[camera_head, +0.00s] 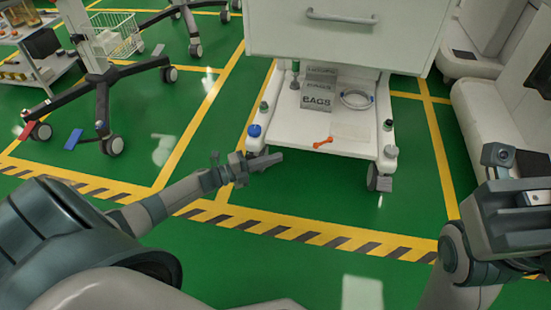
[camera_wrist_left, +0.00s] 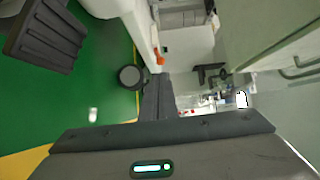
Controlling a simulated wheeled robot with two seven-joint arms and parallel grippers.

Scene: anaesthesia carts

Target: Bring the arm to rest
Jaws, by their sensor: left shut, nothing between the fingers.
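My left gripper (camera_head: 268,159) reaches in from the left in the head view. It is shut and empty, its fingers pointing right, in front of the lower left corner of the white cart (camera_head: 350,151). In the left wrist view the shut fingers (camera_wrist_left: 157,97) lie together with nothing between them. The cart's caster and lower shelf show beyond them. I cannot tell in the head view whether the fingertips touch the cart. My right arm (camera_head: 480,250) stands at the right edge, folded up close to me; its fingers cannot be made out clearly.
The shelf holds a grey box marked BAGS (camera_head: 318,92), a coiled tube (camera_head: 356,99) and an orange tool (camera_head: 322,142). A wheeled stand (camera_head: 103,100) is at left. Green floor in front is clear.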

